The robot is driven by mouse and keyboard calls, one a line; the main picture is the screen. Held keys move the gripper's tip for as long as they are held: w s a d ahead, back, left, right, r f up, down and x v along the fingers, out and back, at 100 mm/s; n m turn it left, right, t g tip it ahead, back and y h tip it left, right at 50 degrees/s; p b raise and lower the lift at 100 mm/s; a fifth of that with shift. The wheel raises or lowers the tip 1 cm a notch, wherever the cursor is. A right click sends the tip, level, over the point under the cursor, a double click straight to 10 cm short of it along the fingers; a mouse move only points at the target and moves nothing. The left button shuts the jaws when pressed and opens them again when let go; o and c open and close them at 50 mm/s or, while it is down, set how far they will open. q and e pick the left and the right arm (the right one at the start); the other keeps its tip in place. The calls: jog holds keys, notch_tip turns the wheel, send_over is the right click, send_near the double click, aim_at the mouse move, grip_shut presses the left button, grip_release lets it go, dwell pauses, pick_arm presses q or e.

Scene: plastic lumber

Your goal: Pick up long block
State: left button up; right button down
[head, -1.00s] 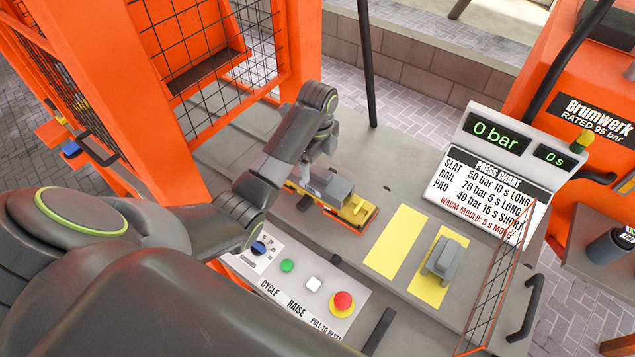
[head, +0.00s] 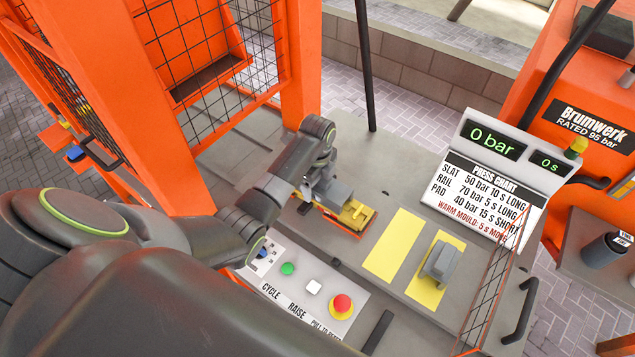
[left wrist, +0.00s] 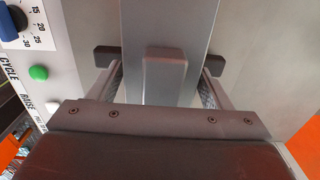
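My left gripper (head: 315,194) is low at the block's near left end. In the left wrist view the gripper's fingers (left wrist: 162,80) stand apart on either side of the grip, with gaps visible. A shorter grey block (head: 440,260) sits on the right yellow stripe. My right gripper is not in view.
The control panel (head: 265,288) with buttons and a red knob lies in front. The orange press frame (head: 165,110) stands at the left. A press chart (head: 485,190) and an orange mesh guard (head: 490,285) are at the right. The left yellow stripe (head: 394,245) is bare.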

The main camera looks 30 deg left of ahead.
pick_arm(q)
jog(key=c, duration=1.2)
jog(key=shift+c, duration=0.2)
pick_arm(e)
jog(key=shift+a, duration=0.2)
pick_arm(q)
jog(key=shift+w+r, duration=0.1)
